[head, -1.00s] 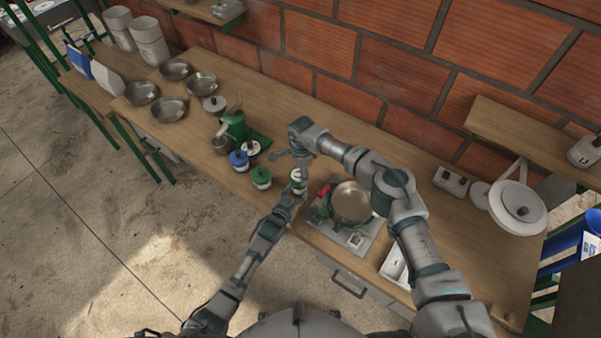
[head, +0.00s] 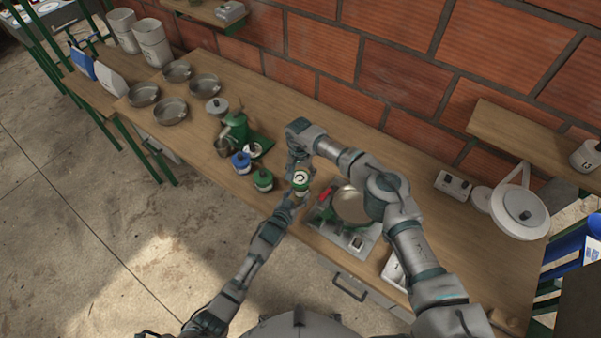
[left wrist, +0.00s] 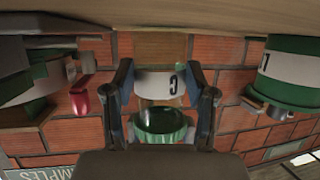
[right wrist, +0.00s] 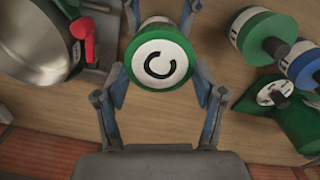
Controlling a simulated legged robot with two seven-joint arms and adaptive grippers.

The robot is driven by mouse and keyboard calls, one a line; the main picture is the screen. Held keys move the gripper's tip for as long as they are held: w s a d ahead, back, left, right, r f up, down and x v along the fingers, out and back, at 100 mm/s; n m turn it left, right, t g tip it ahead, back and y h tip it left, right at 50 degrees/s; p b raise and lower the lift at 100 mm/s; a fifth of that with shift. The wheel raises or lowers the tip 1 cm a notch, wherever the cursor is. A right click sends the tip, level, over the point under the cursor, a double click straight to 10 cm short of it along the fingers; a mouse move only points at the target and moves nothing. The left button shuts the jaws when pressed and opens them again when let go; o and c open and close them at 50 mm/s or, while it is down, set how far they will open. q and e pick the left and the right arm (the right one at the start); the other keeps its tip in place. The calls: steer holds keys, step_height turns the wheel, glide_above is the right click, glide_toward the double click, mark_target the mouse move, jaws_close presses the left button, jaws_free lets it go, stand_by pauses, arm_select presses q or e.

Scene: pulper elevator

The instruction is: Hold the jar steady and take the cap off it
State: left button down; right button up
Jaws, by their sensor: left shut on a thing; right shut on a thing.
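The jar, with a white band bearing a dark letter, is in the left wrist view (left wrist: 158,84) between the fingers of my left gripper (left wrist: 160,72). My left gripper is shut on the jar from the front side of the table. In the right wrist view the cap (right wrist: 160,63) shows a green rim and a white top with a dark C-shaped mark. My right gripper (right wrist: 162,18) is shut on the cap from the wall side; its finger contact is partly hidden. In the head view the jar's white and green top (head: 301,178) shows between both grippers.
A blue-lidded jar (head: 240,162) and a green-lidded jar (head: 263,180) stand left, near a green grinder (head: 235,127). Several metal bowls (head: 171,111) lie farther left. The table behind the grippers is clear.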

mark_target(300, 176)
steer(key=shift+s+a+r, duration=0.15)
steer(key=shift+a, duration=0.1)
arm_select(q)
steer(key=shift+f, duration=0.1)
arm_select(e)
steer(key=shift+r, duration=0.45)
arm_select(q)
steer(key=shift+a, duration=0.1)
arm_select(e)
steer(key=shift+r, duration=0.5)
steer(key=shift+d+r, duration=0.1)
steer(key=shift+r, duration=1.9)
arm_select(q)
steer(key=shift+c, duration=1.4)
jaws_free()
